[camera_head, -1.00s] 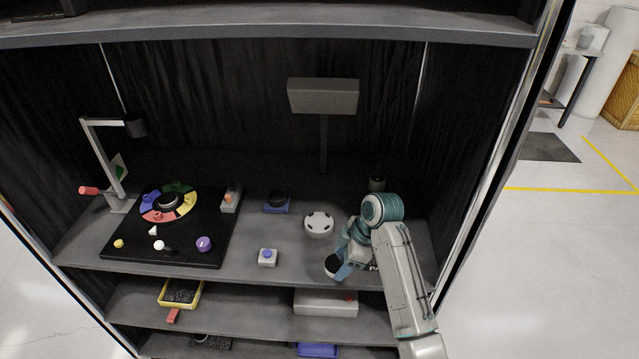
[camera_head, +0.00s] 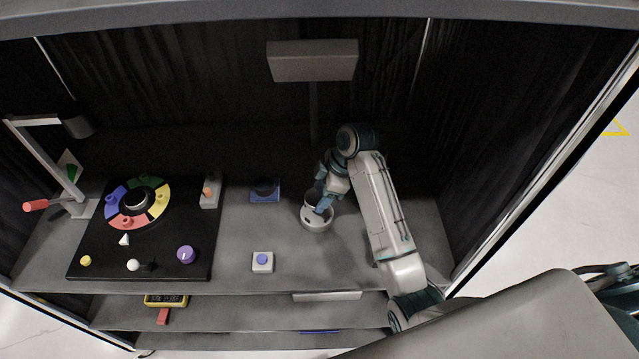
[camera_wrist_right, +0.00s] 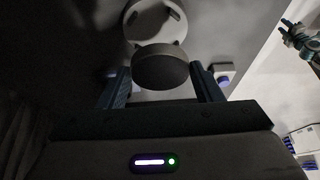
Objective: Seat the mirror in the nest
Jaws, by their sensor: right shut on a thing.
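The nest (camera_head: 318,224) is a round, pale holder on the right half of the shelf top. In the right wrist view the nest (camera_wrist_right: 143,12) shows slots in its top. My right gripper (camera_head: 321,204) is over the nest, shut on the mirror (camera_wrist_right: 160,70), a round piece with a dark face and grey side. In the head view the gripper hides most of the mirror. I cannot tell whether mirror and nest touch. A teal arm part, perhaps my left arm, shows small at the wrist view's upper right; its jaws are unclear.
A blue-button box (camera_head: 262,261) stands front left of the nest, and a blue square holder (camera_head: 265,190) behind left. A black board (camera_head: 90,262) with a coloured ring lies farther left. A lamp panel (camera_head: 312,62) stands behind. The shelf front by the nest is clear.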

